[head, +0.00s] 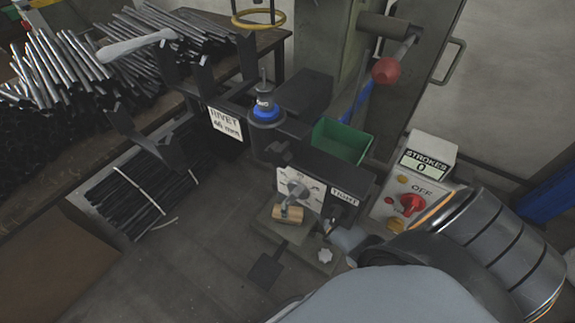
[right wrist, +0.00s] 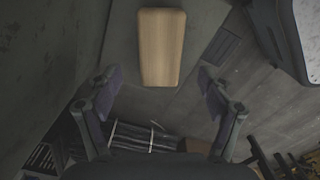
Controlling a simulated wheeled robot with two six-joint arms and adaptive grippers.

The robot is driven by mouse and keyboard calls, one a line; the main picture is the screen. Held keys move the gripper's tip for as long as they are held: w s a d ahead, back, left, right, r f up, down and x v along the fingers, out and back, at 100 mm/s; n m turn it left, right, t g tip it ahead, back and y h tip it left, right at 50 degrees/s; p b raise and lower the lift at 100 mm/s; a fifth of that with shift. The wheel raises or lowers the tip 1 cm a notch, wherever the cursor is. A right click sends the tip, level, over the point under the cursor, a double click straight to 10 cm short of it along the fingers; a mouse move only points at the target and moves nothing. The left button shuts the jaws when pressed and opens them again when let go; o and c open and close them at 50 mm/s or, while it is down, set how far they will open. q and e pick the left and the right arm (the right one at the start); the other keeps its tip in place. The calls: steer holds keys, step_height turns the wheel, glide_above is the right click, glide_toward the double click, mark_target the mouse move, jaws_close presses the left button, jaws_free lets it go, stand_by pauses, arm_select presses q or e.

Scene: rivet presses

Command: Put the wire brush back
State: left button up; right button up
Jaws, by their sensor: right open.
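A small wooden block (head: 288,213), which looks like the wire brush's wooden back, lies on a small plate at the foot of the press, below a dial. It also shows in the right wrist view (right wrist: 161,46), top centre; no bristles are visible. My right gripper (right wrist: 158,82) is open and empty, its two fingers spread wider than the block. The block lies beyond the fingertips, between their lines, not gripped. My left gripper is not in view.
A green bin (head: 341,140) and a stroke counter box (head: 413,190) with a red switch stand by the press. A red-knobbed lever (head: 386,70) is above. Black rods in a tray (head: 125,195) and metal rods on a bench (head: 60,65) lie left.

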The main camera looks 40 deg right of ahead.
steer(key=s+a+f+m, duration=0.1)
steer(key=s, duration=0.2)
steer(key=s+f+m, duration=0.1)
steer(key=s, duration=0.1)
steer(key=s+a+f+m, duration=0.1)
steer(key=s, duration=0.2)
steer(key=shift+s+a+f+m, duration=0.2)
steer(key=shift+s+a+m, duration=0.1)
steer(key=shift+s+m, duration=0.1)
steer(key=s+a+m+t, duration=0.1)
steer(key=s+m, duration=0.3)
steer(key=s, duration=0.4)
steer(key=shift+a+r+m, duration=0.3)
steer(key=shift+a+m, duration=0.1)
steer(key=shift+a, duration=0.1)
